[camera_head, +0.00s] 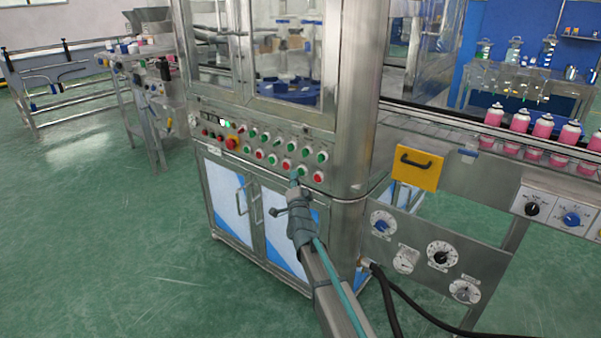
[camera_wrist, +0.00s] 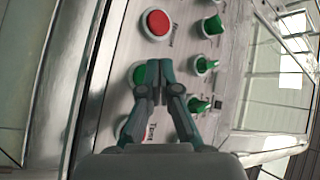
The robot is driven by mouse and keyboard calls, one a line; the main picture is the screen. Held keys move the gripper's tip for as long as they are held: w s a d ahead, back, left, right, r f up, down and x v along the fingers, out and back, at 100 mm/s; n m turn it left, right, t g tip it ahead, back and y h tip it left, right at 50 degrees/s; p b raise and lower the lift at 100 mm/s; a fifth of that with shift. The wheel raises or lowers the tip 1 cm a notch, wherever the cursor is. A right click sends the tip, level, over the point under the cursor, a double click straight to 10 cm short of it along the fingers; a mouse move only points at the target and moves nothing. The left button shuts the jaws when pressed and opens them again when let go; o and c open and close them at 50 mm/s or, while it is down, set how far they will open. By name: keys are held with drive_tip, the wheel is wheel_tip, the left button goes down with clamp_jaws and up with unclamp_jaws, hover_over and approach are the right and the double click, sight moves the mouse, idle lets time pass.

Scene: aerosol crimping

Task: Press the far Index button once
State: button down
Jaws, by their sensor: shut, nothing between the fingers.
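The control panel (camera_head: 240,150) on the steel machine carries rows of red and green buttons and switches. My gripper (camera_head: 294,181) is at the panel's lower row, toward its right end. In the wrist view my gripper (camera_wrist: 153,66) has its fingers together and empty. The fingertips overlap a green button (camera_wrist: 138,75), partly hidden behind them; I cannot tell whether they touch it. A red button (camera_wrist: 157,23) is just above the fingertips in that view. The labels are too small or blurred to read, so I cannot tell which button is the far Index one.
Green switches (camera_wrist: 213,26) line the panel to the right of the fingers in the wrist view. A red emergency knob (camera_head: 232,143) is at the panel's left. A yellow handled plate (camera_head: 418,168) and a conveyor with pink cans (camera_head: 519,120) stand at right.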

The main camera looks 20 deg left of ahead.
drive_tip(key=shift+s, duration=0.15)
drive_tip(key=s, duration=0.1)
drive_tip(key=s+a+p, duration=0.1)
drive_tip(key=s, duration=0.1)
drive_tip(key=s+p, duration=0.1)
drive_tip(key=shift+s+a, duration=0.3)
drive_tip(key=shift+a, duration=0.1)
idle(1.0)
